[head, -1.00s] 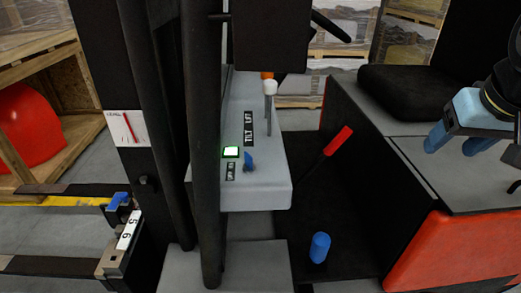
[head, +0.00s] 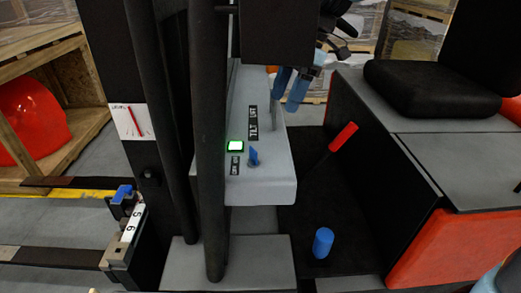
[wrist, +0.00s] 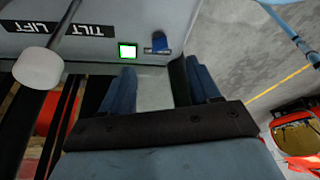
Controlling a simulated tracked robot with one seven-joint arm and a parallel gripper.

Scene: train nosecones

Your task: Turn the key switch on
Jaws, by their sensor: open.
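The key switch (head: 253,157) is a small blue knob on the grey console (head: 265,185), below a lit green-rimmed square (head: 235,146). In the wrist view the key switch (wrist: 160,42) is at the top centre, right of the lit square (wrist: 127,50). My gripper (head: 285,99) has blue fingers and hangs above the console's far end, beyond the key switch and apart from it. In the wrist view my gripper (wrist: 160,82) is open, with nothing between its fingers.
A lever (head: 274,115) stands by the TILT and LIFT labels, partly behind my fingers; its white knob (wrist: 38,68) shows in the wrist view. A red-handled lever (head: 343,137) and blue cylinder (head: 323,242) are right of the console. Dark mast posts (head: 210,150) stand left.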

